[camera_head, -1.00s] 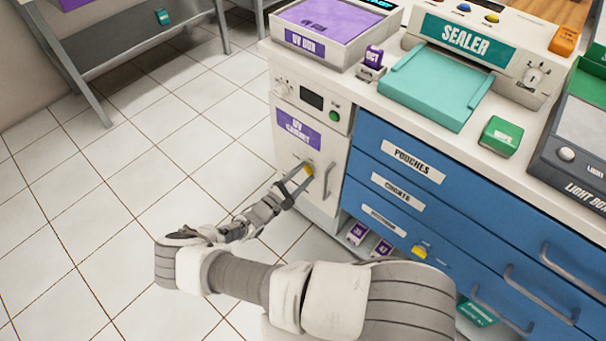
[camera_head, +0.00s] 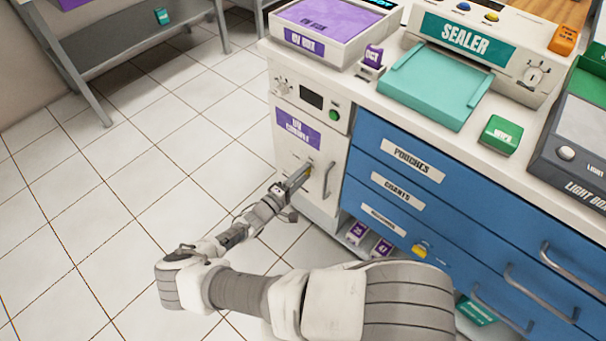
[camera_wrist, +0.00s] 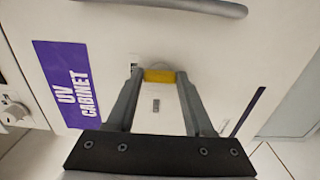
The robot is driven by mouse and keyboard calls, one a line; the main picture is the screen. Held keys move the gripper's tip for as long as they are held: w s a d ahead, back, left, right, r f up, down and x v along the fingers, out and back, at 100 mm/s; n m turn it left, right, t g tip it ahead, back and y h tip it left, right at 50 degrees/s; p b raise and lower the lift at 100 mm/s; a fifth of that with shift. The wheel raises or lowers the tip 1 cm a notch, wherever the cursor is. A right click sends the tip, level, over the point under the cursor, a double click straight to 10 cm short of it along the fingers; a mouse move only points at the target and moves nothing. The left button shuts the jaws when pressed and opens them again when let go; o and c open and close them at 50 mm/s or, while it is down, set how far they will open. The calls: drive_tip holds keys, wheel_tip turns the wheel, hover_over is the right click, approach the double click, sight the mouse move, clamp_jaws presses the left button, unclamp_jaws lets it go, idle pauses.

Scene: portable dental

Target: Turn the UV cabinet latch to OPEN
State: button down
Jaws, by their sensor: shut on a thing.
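The UV cabinet (camera_head: 318,152) is a white door-fronted unit with a purple label (camera_head: 298,128) at the left end of the counter. Its yellow latch (camera_wrist: 160,76) sits between my fingertips in the wrist view, spanning from one finger to the other. My gripper (camera_head: 303,174) is shut on the latch, at the door front left of the bar handle (camera_head: 328,180). In the head view my fingers hide most of the latch. The small markings around it are too small to read. The door looks closed.
Blue drawers (camera_head: 400,172) stand right of the cabinet. Purple-labelled items (camera_head: 367,240) lie in an open space below them. The tiled floor (camera_head: 130,200) left of my arm is clear.

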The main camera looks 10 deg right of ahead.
idle(0.5)
drive_tip(key=shift+c, duration=1.4)
unclamp_jaws()
drive_tip(key=p+v, duration=0.1)
drive_tip(key=v, duration=1.6)
drive_tip(key=shift+s+a+p, duration=0.15)
drive_tip(key=shift+p, duration=0.2)
drive_tip(key=shift+r, duration=0.1)
